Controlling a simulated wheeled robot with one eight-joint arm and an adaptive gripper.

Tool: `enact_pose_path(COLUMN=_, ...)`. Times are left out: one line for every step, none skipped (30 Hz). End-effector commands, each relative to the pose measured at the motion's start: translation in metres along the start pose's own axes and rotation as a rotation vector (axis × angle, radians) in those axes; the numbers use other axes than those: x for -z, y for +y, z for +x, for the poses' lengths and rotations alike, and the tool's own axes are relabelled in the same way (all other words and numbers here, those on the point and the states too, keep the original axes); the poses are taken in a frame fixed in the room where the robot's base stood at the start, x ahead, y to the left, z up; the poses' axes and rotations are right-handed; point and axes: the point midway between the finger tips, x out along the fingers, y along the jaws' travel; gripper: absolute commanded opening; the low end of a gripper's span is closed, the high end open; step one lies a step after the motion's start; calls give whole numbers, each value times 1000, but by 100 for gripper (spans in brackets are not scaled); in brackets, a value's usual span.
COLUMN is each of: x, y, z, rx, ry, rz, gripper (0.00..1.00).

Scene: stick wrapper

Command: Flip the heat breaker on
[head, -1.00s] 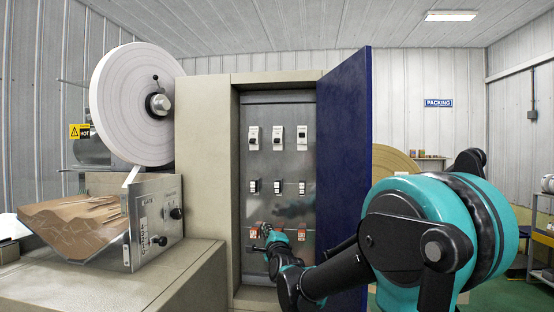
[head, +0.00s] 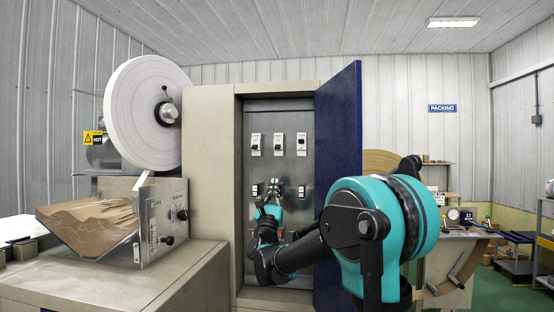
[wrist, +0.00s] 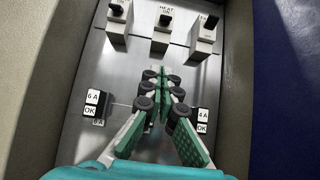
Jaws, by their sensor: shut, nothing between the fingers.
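The heat breaker (wrist: 162,36) is the middle white switch of the top row in the wrist view, with a HEAT label and a dark lever. In the head view it is the middle top switch (head: 279,144) in the open cabinet. I cannot tell for sure which way its lever is set. My gripper (wrist: 158,76) is shut and empty. Its tips are below the heat breaker in the picture, apart from it. In the head view my gripper (head: 272,184) is in front of the middle row and hides its central module.
White switches stand left (wrist: 118,22) and right (wrist: 204,38) of the heat breaker. Modules marked 6 A (wrist: 92,103) and 4 A (wrist: 203,115) flank my gripper. The blue cabinet door (head: 338,130) stands open on the right; the beige cabinet wall (head: 208,170) is left.

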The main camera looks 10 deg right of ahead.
Motion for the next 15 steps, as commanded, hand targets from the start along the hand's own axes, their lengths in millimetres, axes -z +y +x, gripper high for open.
enact_pose_path(x=0, y=0, z=0, rx=0, ry=0, rz=-1, gripper=0)
enact_pose_path(x=0, y=0, z=1, rx=0, ry=0, rz=-1, gripper=0)
enact_pose_path(x=0, y=0, z=3, rx=0, ry=0, rz=-1, gripper=0)
enact_pose_path(x=0, y=0, z=5, rx=0, ry=0, rz=-2, gripper=0)
enact_pose_path(x=0, y=0, z=8, rx=0, ry=1, rz=-2, gripper=0)
enact_pose_path(x=0, y=0, z=12, rx=0, ry=1, rz=-2, gripper=0)
enact_pose_path(x=0, y=0, z=16, rx=0, ry=1, rz=-2, gripper=0)
enact_pose_path(x=0, y=-1, z=20, rx=0, ry=1, rz=-2, gripper=0)
enact_pose_path(x=0, y=-1, z=27, rx=0, ry=1, rz=-3, gripper=0)
enact_pose_path(x=0, y=0, z=33, rx=0, ry=1, rz=-3, gripper=0)
enact_pose_path(x=1, y=0, z=39, rx=-1, ry=1, rz=-4, gripper=0)
enact_pose_path(x=1, y=0, z=47, rx=-1, ry=1, rz=-4, gripper=0)
enact_pose_path(x=1, y=0, z=53, rx=0, ry=1, rz=-4, gripper=0)
enact_pose_path(x=1, y=0, z=59, rx=0, ry=1, rz=-3, gripper=0)
enact_pose_path(x=1, y=-1, z=67, rx=1, ry=1, rz=-3, gripper=0)
